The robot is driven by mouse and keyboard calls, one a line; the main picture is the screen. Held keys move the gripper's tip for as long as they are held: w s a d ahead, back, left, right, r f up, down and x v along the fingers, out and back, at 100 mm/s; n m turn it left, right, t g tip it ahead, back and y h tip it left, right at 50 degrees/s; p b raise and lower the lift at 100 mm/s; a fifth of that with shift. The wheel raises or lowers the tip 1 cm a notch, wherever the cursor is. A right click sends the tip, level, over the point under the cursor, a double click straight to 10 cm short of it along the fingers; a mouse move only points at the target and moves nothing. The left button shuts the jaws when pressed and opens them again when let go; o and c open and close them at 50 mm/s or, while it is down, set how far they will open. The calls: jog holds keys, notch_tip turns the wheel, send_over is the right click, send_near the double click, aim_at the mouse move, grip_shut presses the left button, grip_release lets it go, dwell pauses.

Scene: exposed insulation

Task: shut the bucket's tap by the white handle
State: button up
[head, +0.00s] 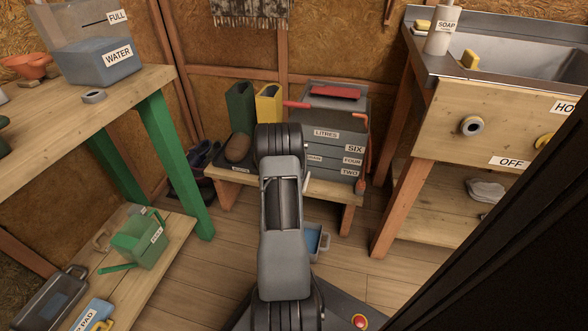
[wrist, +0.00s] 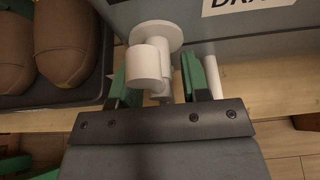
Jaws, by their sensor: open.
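The grey bucket (head: 335,135) stands on a low wooden bench, marked LITRES, SIX, FOUR, TWO and, partly hidden, DRAIN. Its white tap (wrist: 147,66) sticks out from a round flange on the bucket's wall, below the cut-off DRAIN label (wrist: 250,5). A white upright bar (wrist: 211,76), which looks like the handle, stands just right of my right finger. My gripper (wrist: 158,72) is open, its green fingers on either side of the tap's body; contact cannot be told. In the head view my arm hides the fingers and most of the tap.
Green and yellow boots (head: 240,107) stand left of the bucket on a dark tray. A blue container (head: 316,240) is on the floor below the bench (head: 330,190). The sink cabinet (head: 490,120) is at right, a workbench (head: 90,115) at left.

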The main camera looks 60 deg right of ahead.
jog(key=p+v, duration=0.5)
jog(key=v, duration=0.9)
jog(key=shift+d, duration=0.1)
jog(key=a+r+m+g+p, duration=0.2)
jog(key=a+r+m+p, duration=0.3)
jog(key=r, duration=0.6)
jog(key=a+r+m+g+p, duration=0.1)
jog(key=r+m+g+p, duration=0.15)
jog(key=r+p, duration=0.65)
jog(key=a+r+m+g+p, duration=0.1)
jog(key=a+r+m+p, duration=0.3)
jog(key=r, duration=0.9)
jog(key=a+r+m+t+y+p, duration=0.2)
jog(key=a+r+m+y+p, duration=0.3)
jog(key=a+r+p, duration=0.4)
jog(key=s+a+r+m+t+y+p, duration=0.1)
jog(key=a+r+m+t+y+p, duration=0.2)
jog(key=a+r, duration=1.4)
jog(key=a+m+y+p, duration=0.2)
jog(key=a+y+p, duration=0.1)
jog(key=y+p, duration=0.2)
jog(key=shift+s+r+p, duration=0.2)
jog(key=shift+s+p, duration=0.15)
jog(key=shift+p, duration=0.9)
